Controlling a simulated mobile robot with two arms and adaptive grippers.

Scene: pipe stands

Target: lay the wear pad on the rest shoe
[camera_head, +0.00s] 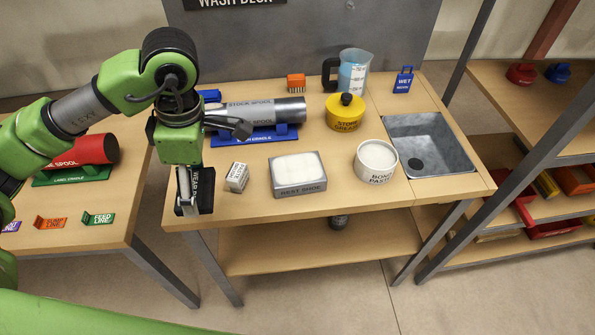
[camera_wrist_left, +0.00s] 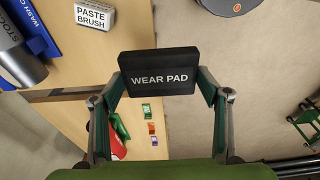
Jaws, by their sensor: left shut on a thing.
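The wear pad (camera_head: 206,190) is a black block with white lettering. My left gripper (camera_head: 190,204) is shut on it and holds it near the front left edge of the middle bench. The left wrist view also shows the pad (camera_wrist_left: 158,72) between the two fingers, its label facing the camera. The rest shoe (camera_head: 299,192) is a grey labelled block with a white top surface, on the bench to the right of the pad and apart from it. My right gripper is not in view.
A small paste brush box (camera_head: 237,177) stands between the pad and the rest shoe. The bond paste tub (camera_head: 376,161) is right of the shoe. Behind are a stock spool (camera_head: 262,112) on a blue cradle and a yellow grease pot (camera_head: 346,115). A sink (camera_head: 430,145) is farther right.

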